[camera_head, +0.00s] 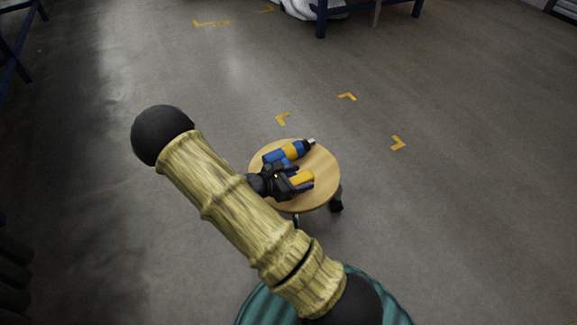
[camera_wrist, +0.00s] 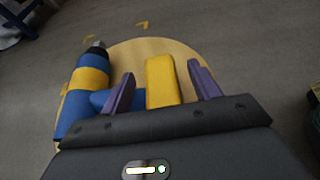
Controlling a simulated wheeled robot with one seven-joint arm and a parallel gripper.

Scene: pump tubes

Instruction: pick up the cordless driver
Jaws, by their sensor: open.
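The cordless driver (camera_head: 287,152) is blue and yellow with a dark chuck and lies on its side on a small round wooden stool (camera_head: 324,164). In the wrist view the driver's body (camera_wrist: 92,78) is at the left, and its yellow base part (camera_wrist: 160,80) lies between my two purple fingers. My gripper (camera_wrist: 162,88) is open, with a finger on each side of that yellow part and a visible gap to each. In the head view my gripper (camera_head: 300,181) is over the stool's near part. The dark palm hides part of the driver's handle.
The stool top's right side is bare. Yellow corner marks (camera_head: 398,143) are on the grey floor (camera_head: 450,220) around the stool, which is mostly clear. A blue-framed table or rack (camera_head: 321,20) stands at the back with something white under it.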

